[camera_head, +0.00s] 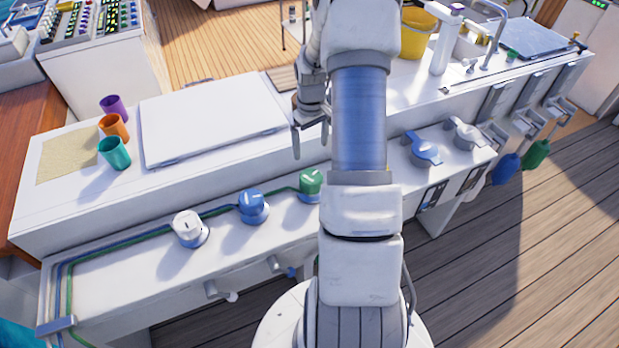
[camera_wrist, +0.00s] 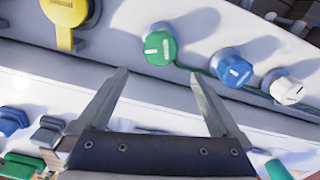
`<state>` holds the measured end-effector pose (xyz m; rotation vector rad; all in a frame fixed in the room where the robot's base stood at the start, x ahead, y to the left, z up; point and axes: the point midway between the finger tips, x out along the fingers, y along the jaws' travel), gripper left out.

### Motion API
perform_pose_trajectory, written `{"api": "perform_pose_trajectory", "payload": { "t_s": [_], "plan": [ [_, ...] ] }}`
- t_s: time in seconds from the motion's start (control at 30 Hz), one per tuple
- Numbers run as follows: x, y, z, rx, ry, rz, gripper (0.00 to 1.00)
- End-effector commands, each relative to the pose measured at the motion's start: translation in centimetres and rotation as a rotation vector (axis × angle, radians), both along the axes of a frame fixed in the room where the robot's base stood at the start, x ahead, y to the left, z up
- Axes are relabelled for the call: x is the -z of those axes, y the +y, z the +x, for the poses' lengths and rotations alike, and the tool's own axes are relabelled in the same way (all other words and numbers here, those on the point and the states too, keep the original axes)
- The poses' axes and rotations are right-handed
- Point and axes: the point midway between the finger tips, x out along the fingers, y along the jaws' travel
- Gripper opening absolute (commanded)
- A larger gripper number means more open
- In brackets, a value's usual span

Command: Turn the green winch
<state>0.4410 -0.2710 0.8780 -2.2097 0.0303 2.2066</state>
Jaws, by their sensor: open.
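The green winch (camera_head: 311,184) is a round knob with a white line on its top, standing on the white ledge just left of my arm in the head view. My arm may hide part of its right side. In the wrist view the green winch (camera_wrist: 160,47) shows whole, just beyond the gap between the fingertips. My gripper (camera_wrist: 158,76) is open and empty, with its fingers apart and not touching the winch. In the head view my gripper (camera_head: 311,145) is partly hidden by my arm, above the counter behind the winch.
A blue knob (camera_head: 253,206) and a white knob (camera_head: 189,229) stand left of the green winch. A yellow part (camera_wrist: 66,14) is on its other side in the wrist view.

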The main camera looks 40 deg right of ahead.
Motion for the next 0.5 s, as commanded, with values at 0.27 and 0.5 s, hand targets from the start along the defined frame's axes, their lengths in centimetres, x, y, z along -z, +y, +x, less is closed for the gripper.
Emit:
{"api": "perform_pose_trajectory", "payload": {
  "t_s": [0.27,0.5],
  "plan": [
    [6.4,0.1,-0.1,0.000,0.005,0.003,1.00],
    [11.3,0.1,-0.1,0.001,0.004,0.002,1.00]
  ]
}}
